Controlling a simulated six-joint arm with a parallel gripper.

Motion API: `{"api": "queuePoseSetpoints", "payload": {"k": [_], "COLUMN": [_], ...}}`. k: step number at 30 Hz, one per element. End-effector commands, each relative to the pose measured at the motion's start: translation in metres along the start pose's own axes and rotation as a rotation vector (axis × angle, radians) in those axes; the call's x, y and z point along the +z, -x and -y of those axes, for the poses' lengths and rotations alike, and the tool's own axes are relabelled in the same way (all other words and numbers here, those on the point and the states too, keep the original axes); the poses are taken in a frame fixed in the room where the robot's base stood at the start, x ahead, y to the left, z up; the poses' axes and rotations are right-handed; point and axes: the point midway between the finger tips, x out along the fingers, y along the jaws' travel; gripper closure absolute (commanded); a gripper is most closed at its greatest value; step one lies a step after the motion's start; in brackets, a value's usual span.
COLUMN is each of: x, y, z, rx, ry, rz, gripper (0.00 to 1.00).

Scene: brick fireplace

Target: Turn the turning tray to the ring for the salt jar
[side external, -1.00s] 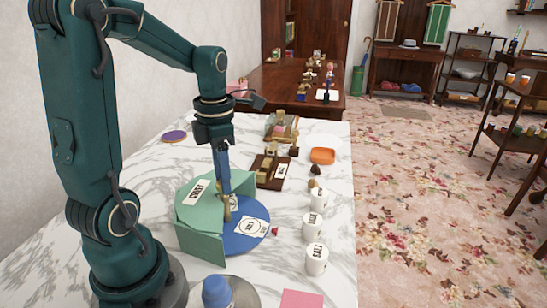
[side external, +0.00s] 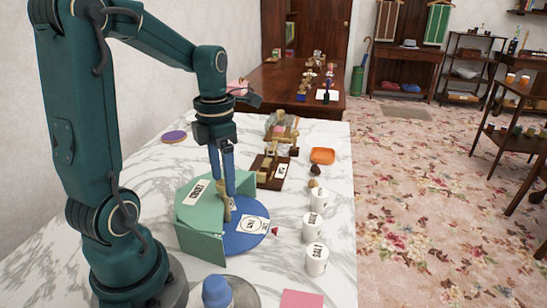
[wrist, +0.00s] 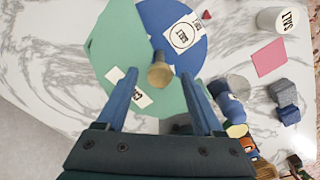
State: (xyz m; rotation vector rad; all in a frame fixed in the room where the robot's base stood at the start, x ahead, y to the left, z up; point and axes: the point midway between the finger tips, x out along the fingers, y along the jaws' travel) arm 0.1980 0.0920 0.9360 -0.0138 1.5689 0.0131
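The turning tray is a blue disc (side external: 245,238) partly under a green angular cover (side external: 200,232) with a printed label. A white card with a printed ring (side external: 252,225) lies on the blue part; it also shows in the wrist view (wrist: 182,37), its text too small to read surely. A brass-coloured knob (wrist: 160,75) stands near the tray's middle. My gripper (side external: 222,192) is over the tray, its fingers spread wide on either side of the knob in the wrist view, apparently not touching it. The white salt jar (side external: 316,260) stands on the marble to the tray's right.
A small red pointer (side external: 275,231) lies at the tray's right edge. Two more white jars (side external: 312,227) stand behind the salt jar. A blue-topped object (side external: 217,292) and a pink square (side external: 301,300) are in front. A brown wooden stand (side external: 271,171) is behind the tray.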

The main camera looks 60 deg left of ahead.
Motion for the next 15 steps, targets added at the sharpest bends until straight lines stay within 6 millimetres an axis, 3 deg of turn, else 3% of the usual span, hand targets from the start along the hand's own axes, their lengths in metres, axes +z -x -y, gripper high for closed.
{"api": "queuePoseSetpoints", "payload": {"k": [7, 15], "x": [0.001, 0.001], "y": [0.007, 0.041], "z": [-0.001, -0.001], "rx": [0.002, 0.003], "ry": [-0.001, -0.001], "rz": [0.002, 0.004], "gripper": [0.31, 0.31]}}
